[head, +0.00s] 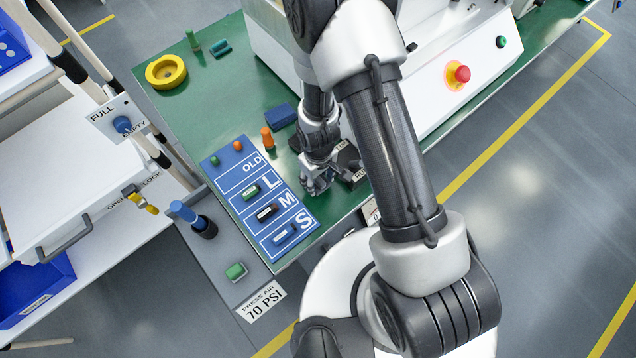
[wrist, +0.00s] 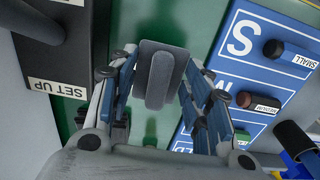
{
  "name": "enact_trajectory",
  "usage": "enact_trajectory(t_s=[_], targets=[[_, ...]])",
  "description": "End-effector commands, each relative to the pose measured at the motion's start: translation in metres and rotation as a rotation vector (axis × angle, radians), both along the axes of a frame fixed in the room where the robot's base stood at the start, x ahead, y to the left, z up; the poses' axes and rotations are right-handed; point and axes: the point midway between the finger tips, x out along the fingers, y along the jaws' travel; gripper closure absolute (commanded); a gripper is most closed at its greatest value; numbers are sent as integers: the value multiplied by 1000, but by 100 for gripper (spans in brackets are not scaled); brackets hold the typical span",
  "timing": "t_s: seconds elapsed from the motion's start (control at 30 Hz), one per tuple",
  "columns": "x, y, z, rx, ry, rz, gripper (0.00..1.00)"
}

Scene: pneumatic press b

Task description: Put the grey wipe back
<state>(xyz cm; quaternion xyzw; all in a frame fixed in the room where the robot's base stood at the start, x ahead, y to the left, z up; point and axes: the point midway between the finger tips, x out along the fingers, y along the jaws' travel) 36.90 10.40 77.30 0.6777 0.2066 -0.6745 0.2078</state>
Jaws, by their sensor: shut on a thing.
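The grey wipe (wrist: 160,78), a rounded grey block, is between the fingers of my gripper (wrist: 163,68) in the wrist view. The gripper is shut on it, with one finger on each side. In the head view my gripper (head: 318,183) is over the green bench, between the blue size board (head: 228,183) and a dark labelled box (head: 350,160). The wipe cannot be made out clearly there.
The board holds a green, a dark and a blue marked piece on L, M and S. An orange peg (head: 267,139) and a dark blue block (head: 281,116) stand behind it. A yellow ring (head: 152,73) lies at the back left. The white press (head: 455,95) stands at right.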

Motion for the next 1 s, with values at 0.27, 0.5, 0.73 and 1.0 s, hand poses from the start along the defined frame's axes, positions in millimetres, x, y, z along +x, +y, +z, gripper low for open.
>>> enact_trajectory(t_s=[0.27,0.5,0.73,1.0], targets=[[-1,0,-37,0,2,-1,85],[-1,0,-34,0,2,-1,85],[-1,0,-36,0,2,-1,45],[-1,0,-36,0,2,-1,35]])
